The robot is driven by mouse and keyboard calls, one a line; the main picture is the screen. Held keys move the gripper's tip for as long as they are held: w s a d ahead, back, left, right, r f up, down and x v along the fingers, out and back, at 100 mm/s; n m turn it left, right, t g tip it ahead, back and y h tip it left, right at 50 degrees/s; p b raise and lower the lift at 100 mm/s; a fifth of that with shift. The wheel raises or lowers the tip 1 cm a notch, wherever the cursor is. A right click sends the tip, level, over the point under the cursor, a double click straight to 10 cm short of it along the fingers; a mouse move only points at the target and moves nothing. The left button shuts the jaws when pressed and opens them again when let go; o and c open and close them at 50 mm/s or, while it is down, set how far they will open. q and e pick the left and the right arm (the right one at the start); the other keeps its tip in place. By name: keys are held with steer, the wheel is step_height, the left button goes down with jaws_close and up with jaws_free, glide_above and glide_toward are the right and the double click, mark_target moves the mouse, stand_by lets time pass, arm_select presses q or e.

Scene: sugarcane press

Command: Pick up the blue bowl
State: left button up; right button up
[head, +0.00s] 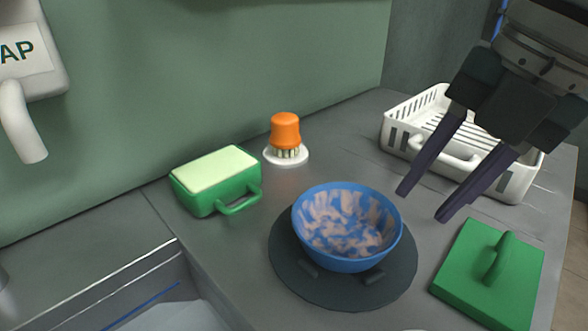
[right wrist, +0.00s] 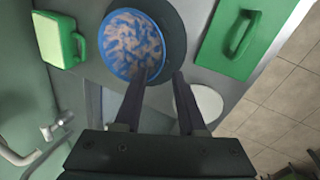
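The blue bowl (head: 345,262) has a patchy blue and beige inside and sits upright on a dark round mat (head: 300,285) on the counter. It also shows at the top of the right wrist view (right wrist: 128,58). My right gripper (head: 422,205) is open and empty, above the counter to the right of the bowl in the head view. In the right wrist view its fingers (right wrist: 160,75) point toward the bowl's right side, with one fingertip overlapping the rim in the picture. I cannot tell whether it touches. My left gripper is not in view.
A green box with a pale top (head: 215,182) and an orange-handled brush (head: 285,135) stand behind left. A white dish rack (head: 400,140) is at back right. A green lid with a handle (head: 470,270) lies right of the mat. A sink (head: 150,290) is at front left.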

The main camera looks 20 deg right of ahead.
mark_target(397, 234)
steer(key=b+x, duration=0.1)
steer(key=x, duration=0.2)
steer(key=b+x, duration=0.1)
steer(key=x, duration=0.1)
steer(key=d+b+x, duration=0.1)
steer(key=x, duration=0.2)
steer(key=shift+w+f, duration=0.1)
steer(key=shift+f, duration=0.35)
steer(key=shift+w+a+f, duration=0.15)
steer(key=shift+f, duration=0.2)
jaws_close()
stand_by(0.6)
